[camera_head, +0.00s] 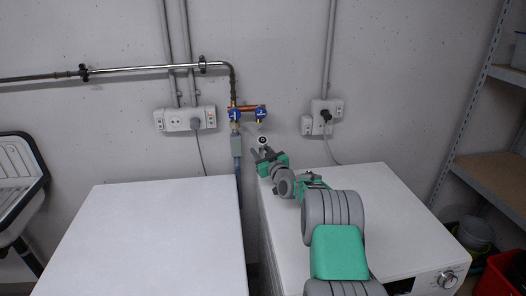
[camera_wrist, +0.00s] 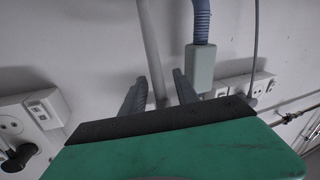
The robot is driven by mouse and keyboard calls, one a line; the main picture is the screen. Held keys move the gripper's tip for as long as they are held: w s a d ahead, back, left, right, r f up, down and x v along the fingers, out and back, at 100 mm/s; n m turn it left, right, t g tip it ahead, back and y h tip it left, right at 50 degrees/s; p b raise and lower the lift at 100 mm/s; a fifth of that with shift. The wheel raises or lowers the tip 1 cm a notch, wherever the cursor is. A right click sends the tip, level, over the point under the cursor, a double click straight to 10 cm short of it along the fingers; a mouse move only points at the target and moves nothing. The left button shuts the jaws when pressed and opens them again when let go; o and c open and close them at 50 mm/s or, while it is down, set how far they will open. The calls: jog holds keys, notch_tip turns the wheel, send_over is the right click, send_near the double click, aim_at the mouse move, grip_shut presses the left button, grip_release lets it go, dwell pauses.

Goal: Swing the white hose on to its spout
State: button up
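Two blue-handled taps sit side by side on a copper pipe at the wall. The right tap (camera_head: 260,116) has nothing on its spout; the left one (camera_head: 235,114) carries a grey box (camera_head: 237,144) and a blue hose (camera_head: 238,175). The white hose's round end (camera_head: 262,140), with a dark middle, stands just below the right tap and apart from it. In the wrist view the pale hose (camera_wrist: 152,45) runs between my fingers. My gripper (camera_wrist: 160,82) is around it, fingers apart, with a gap showing on the right side. My gripper (camera_head: 262,152) hides the hose below its end in the head view.
Two white frontloaders, left (camera_head: 150,240) and right (camera_head: 375,200), stand against the wall; my arm reaches over the right one. Wall sockets (camera_head: 185,119) with plugs flank the taps. The blue hose also hangs close beside my fingers in the wrist view (camera_wrist: 201,25). Shelves (camera_head: 490,165) stand at right.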

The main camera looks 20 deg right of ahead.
grip_shut()
dwell(1.2)
